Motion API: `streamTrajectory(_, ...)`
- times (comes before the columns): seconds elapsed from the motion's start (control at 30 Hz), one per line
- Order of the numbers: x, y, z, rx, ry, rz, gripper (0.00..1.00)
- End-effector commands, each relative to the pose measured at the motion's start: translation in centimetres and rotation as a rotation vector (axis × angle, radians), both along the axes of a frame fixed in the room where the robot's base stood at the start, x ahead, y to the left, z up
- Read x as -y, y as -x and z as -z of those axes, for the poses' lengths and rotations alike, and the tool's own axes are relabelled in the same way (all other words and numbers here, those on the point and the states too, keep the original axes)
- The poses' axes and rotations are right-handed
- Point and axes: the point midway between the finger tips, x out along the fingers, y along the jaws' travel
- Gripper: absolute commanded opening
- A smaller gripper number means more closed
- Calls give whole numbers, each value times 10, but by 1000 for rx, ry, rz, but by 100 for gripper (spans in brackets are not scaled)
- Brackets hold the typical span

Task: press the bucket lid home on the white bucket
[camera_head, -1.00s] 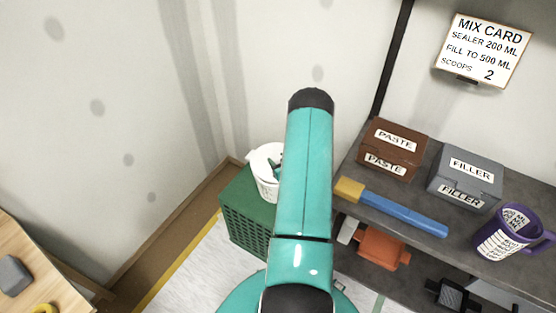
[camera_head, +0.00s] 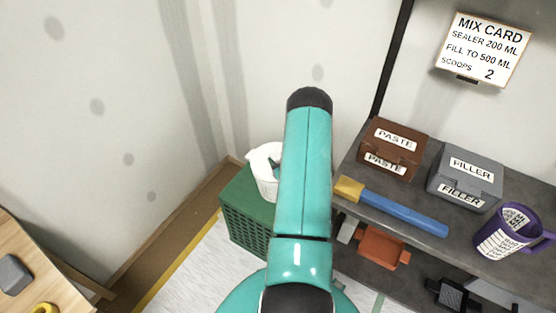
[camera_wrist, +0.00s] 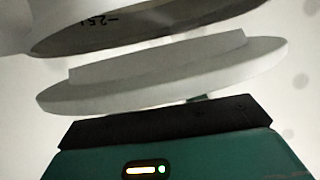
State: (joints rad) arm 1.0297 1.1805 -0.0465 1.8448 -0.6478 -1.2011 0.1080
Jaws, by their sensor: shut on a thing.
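The white bucket (camera_head: 268,187) stands on a green crate in the head view, partly hidden behind my arm. In the wrist view part of the bucket (camera_wrist: 150,22), with dark printed marks, shows at the top. The white bucket lid (camera_wrist: 160,82) lies across the middle of the wrist view, its narrower raised ring facing the bucket. A gap shows between lid and bucket; they look apart. My gripper (camera_wrist: 170,122) is shut on the lid at the bottom of the wrist view; its fingertips are mostly hidden. In the head view my arm hides most of the gripper.
The green crate (camera_head: 243,222) stands in the wall corner. Right of it, a grey shelf (camera_head: 420,215) holds a brown paste box (camera_head: 392,150), a grey filler box (camera_head: 466,181), a blue-handled brush (camera_head: 400,212) and a purple mug (camera_head: 508,230). A wooden table (camera_head: 38,270) stands at lower left.

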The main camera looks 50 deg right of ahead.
Motion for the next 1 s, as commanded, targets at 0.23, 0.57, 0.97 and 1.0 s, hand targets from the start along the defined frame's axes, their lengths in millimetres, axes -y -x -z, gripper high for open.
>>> streamTrajectory(0.23,0,0,1,0,0,0,18)
streamTrajectory(0.57,0,0,9,1,0,0,18)
streamTrajectory(0.97,0,0,18,-1,-1,0,18)
streamTrajectory(1.0,0,0,19,0,-1,0,18)
